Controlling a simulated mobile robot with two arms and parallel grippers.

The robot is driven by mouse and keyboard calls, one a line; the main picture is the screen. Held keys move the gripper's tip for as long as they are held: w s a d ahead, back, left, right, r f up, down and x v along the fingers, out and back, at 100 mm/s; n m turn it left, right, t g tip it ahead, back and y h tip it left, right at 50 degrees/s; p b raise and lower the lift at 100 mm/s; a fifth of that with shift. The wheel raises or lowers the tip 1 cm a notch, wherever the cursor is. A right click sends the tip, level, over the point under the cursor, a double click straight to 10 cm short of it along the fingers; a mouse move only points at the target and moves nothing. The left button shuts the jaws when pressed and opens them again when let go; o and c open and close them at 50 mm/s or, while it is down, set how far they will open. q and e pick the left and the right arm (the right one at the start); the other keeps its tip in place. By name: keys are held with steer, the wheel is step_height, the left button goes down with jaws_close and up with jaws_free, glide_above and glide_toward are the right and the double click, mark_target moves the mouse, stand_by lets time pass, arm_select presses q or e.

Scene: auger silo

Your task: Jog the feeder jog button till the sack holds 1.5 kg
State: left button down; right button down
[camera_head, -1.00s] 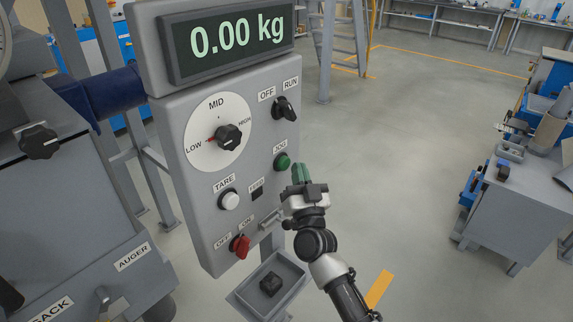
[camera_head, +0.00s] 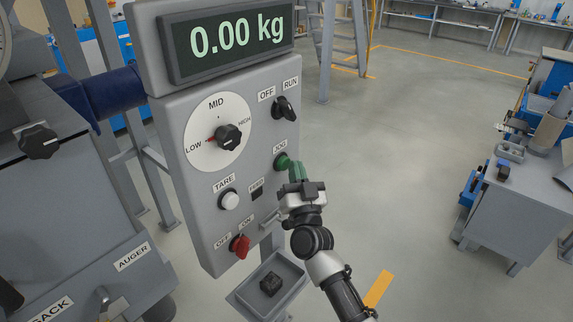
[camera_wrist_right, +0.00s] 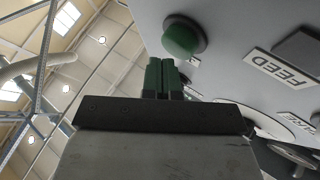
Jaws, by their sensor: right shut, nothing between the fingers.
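The green jog button (camera_head: 282,161) sits on the right side of the grey control panel (camera_head: 205,190), under the JOG label. It also shows as a green dome in the right wrist view (camera_wrist_right: 183,37). My right gripper (camera_head: 296,168) is shut and empty, its green fingertips just right of the button. In the right wrist view the closed fingers (camera_wrist_right: 162,72) are just below the button; a small gap shows there. The display (camera_head: 235,38) reads 0.00 kg. The sack is not in view; only a SACK label (camera_head: 52,309) shows at lower left. My left gripper is not in view.
The panel also carries a LOW-MID-HIGH dial (camera_head: 228,137), an OFF/RUN switch (camera_head: 285,108), a white TARE button (camera_head: 229,200), a dark FEED indicator (camera_head: 257,193) and a red switch (camera_head: 240,246). A grey tray (camera_head: 247,297) is below. Open floor lies right.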

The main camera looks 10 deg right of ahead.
steer(key=shift+w+a, duration=0.35)
steer(key=shift+w, duration=0.05)
stand_by(5.6)
